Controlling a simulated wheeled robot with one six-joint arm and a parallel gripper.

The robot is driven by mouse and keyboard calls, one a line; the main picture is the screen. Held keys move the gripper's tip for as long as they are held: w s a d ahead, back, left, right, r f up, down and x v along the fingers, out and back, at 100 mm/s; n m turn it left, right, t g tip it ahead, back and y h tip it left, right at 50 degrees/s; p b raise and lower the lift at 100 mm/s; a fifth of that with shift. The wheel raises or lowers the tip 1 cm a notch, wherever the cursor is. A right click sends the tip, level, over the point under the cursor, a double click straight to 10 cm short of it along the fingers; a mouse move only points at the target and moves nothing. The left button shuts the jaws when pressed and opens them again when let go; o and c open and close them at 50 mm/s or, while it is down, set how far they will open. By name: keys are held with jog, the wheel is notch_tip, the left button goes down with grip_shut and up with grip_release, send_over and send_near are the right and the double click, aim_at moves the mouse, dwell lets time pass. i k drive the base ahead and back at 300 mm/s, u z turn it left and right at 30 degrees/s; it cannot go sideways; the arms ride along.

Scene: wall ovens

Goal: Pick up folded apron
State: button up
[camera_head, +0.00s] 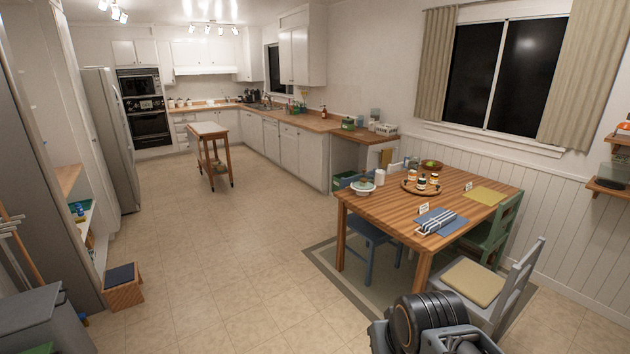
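A folded striped cloth (438,222), blue-grey and white, lies at the front edge of the wooden dining table (376,209). It rests on or beside a blue placemat (453,221), and it looks like the folded apron, though I cannot be sure at this size. A small white card (423,208) stands beside it. Dark rounded links of my arm show at the bottom right, in front of the table. My gripper is not in view.
A white chair with a tan cushion (473,283) stands near the table's right front, a blue chair (369,238) at its front left, a green chair (497,237) on its right. Jars on a round tray (408,187) sit behind the cloth. The tiled floor at left (225,250) is clear.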

aim_at(432, 226)
jog(key=u, duration=0.1)
jog(key=i, duration=1.95)
jog(key=z, duration=1)
jog(key=i, duration=1.4)
jog(key=z, duration=0.75)
